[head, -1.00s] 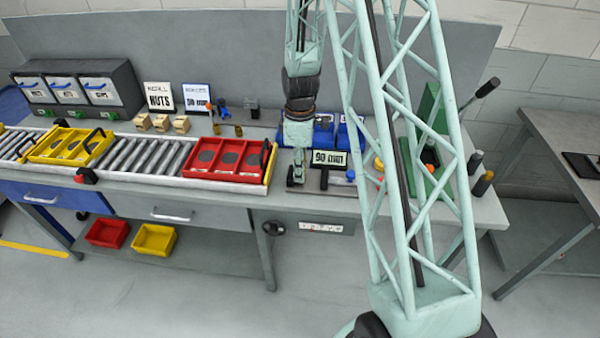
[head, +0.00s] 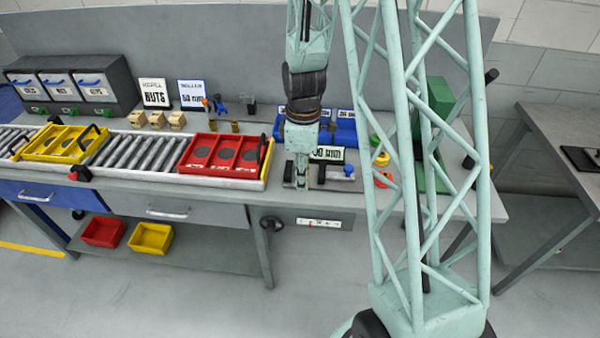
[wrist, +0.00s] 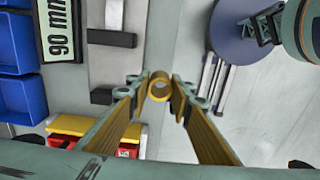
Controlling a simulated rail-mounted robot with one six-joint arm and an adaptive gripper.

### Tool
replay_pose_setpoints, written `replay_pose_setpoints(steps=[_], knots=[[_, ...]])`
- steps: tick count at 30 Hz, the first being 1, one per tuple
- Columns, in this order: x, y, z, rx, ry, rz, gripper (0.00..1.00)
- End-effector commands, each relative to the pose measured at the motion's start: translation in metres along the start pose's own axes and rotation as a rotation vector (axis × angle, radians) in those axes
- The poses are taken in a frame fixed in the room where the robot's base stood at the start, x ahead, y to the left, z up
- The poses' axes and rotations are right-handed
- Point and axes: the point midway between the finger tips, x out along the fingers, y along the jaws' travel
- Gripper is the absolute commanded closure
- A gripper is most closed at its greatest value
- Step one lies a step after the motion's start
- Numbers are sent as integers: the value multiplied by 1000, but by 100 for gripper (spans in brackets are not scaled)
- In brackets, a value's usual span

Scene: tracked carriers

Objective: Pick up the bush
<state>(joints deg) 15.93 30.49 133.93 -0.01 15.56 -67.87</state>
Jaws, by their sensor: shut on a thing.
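The bush (wrist: 159,86) is a small brass-coloured ring. In the wrist view it sits between the tips of my gripper (wrist: 158,93), with its round opening facing the camera. The two fingers are shut on it. In the head view my gripper (head: 302,182) points down at the bench's front edge, just right of the red tray. The bush is too small to make out there.
The red tray (head: 265,180) and yellow tray (head: 57,156) stand on the roller track. A size sign (wrist: 60,28) and blue bins (wrist: 18,98) are close to my gripper. Floor shows beyond the bench edge.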

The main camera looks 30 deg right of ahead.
Motion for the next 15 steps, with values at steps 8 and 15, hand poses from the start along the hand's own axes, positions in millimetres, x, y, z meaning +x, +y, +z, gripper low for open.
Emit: replay_pose_setpoints(steps=[8,15], knots=[[-3,-38,12,-1,0,0,94],[-5,-56,17,0,0,0,94]])
